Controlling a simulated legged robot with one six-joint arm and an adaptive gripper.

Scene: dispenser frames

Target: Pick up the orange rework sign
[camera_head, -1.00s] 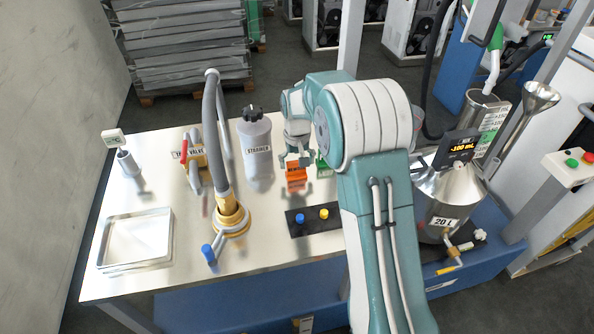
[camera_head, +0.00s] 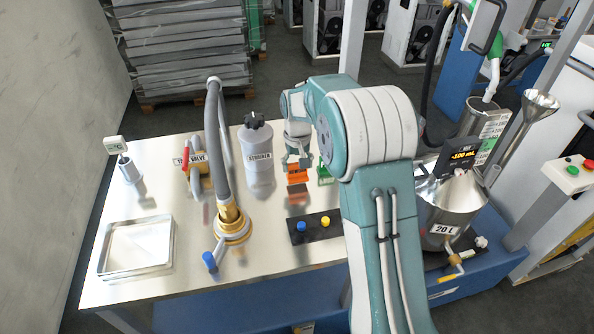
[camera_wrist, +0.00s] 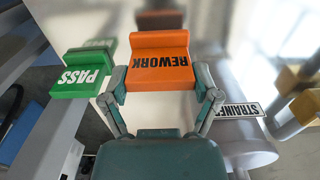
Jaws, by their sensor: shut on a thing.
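In the head view my gripper (camera_head: 297,162) is at the top of the sign, partly hidden by my arm. The green pass sign (camera_wrist: 83,72) is beside it; in the head view it (camera_head: 325,175) is to the right.
A hose on a brass base (camera_head: 232,222), a valve (camera_head: 200,165) and a metal tray (camera_head: 136,245) are farther left. A black button strip (camera_head: 316,229) lies in front. A steel 20 L vessel (camera_head: 445,210) stands right.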

